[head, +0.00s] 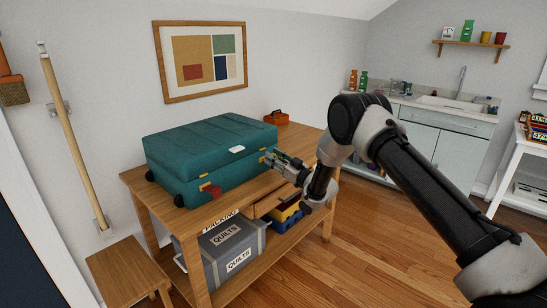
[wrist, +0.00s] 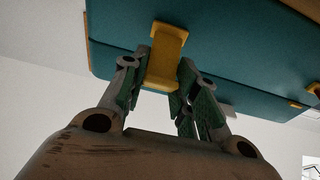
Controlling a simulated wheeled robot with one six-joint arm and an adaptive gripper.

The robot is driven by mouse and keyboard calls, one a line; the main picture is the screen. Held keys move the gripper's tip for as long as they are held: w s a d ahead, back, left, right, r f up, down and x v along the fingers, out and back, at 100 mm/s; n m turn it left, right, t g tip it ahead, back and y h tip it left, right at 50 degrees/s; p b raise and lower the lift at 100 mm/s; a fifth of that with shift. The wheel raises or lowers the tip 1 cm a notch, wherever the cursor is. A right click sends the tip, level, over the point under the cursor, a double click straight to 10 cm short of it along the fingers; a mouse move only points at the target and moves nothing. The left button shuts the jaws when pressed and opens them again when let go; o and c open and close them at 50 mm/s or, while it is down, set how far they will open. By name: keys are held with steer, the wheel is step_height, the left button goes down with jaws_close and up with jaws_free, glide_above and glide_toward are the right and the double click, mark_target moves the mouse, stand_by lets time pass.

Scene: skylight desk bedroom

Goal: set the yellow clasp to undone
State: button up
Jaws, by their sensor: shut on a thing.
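A teal suitcase (head: 185,160) lies on the wooden table, its lid down. In the wrist view, the suitcase (wrist: 115,35) fills the top, and a yellow clasp (wrist: 166,50) bridges the seam on its side. My gripper (head: 272,158) is at the suitcase's right front. In the wrist view, my gripper (wrist: 164,72) has one finger on each side of the yellow clasp, shut on it. In the head view the fingers hide most of this clasp. I cannot tell from the pictures whether the clasp is fastened.
An orange-red caddy (head: 276,117) stands behind on the table (head: 292,148). A grey quilts box (head: 222,256) is on the shelf below. Floor is free at right.

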steer(key=shift+s+d+f+t+y, duration=0.1)
steer(key=shift+d+f+t+y, duration=0.05)
steer(key=shift+f+t+y, duration=0.65)
steer(key=shift+s+d+f+t+y, duration=0.1)
steer(key=shift+f+t+y, duration=0.4)
steer(key=shift+t+y, duration=0.45)
steer(key=shift+y, duration=0.25)
steer(key=o, duration=1)
steer(key=v, duration=0.7)
steer(key=shift+s+d+f, duration=0.1)
steer(key=shift+d+f, duration=0.05)
steer(key=shift+d, duration=0.05)
